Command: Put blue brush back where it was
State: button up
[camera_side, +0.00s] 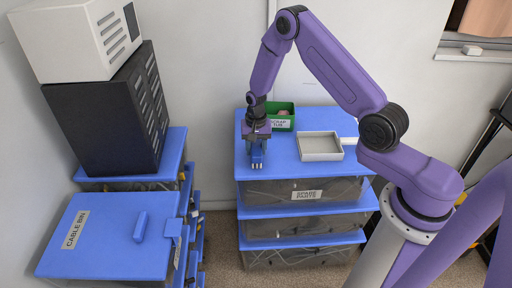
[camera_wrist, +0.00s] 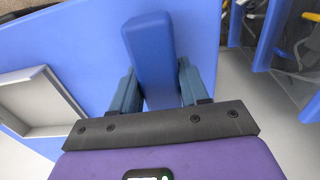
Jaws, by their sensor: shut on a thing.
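The blue brush (camera_wrist: 150,45) shows in the wrist view as a long, rounded, darker blue block. It sits between the two fingers of my gripper (camera_wrist: 157,82), which is shut on it. In the side view, my gripper (camera_side: 257,158) points down over the left part of the blue lid (camera_side: 290,174) of the SPARE PARTS drawer stack. Only a small piece of the brush (camera_side: 257,155) shows there, between the fingers. I cannot tell whether the brush touches the lid. Its bristles are not clearly visible.
A light grey open tray (camera_side: 320,157) lies on the lid to the right. A green SCRAP TUB (camera_side: 283,124) stands behind my gripper. At left is the blue CABLE BIN (camera_side: 100,245) with a blue bar (camera_side: 140,226) on top. A black case (camera_side: 105,125) stands behind it.

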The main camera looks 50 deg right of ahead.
aim_at(256, 145)
jog(key=shift+f, duration=0.3)
jog(key=o, duration=0.7)
jog(key=o, duration=0.6)
jog(key=shift+c, duration=0.2)
jog(key=shift+r, duration=4)
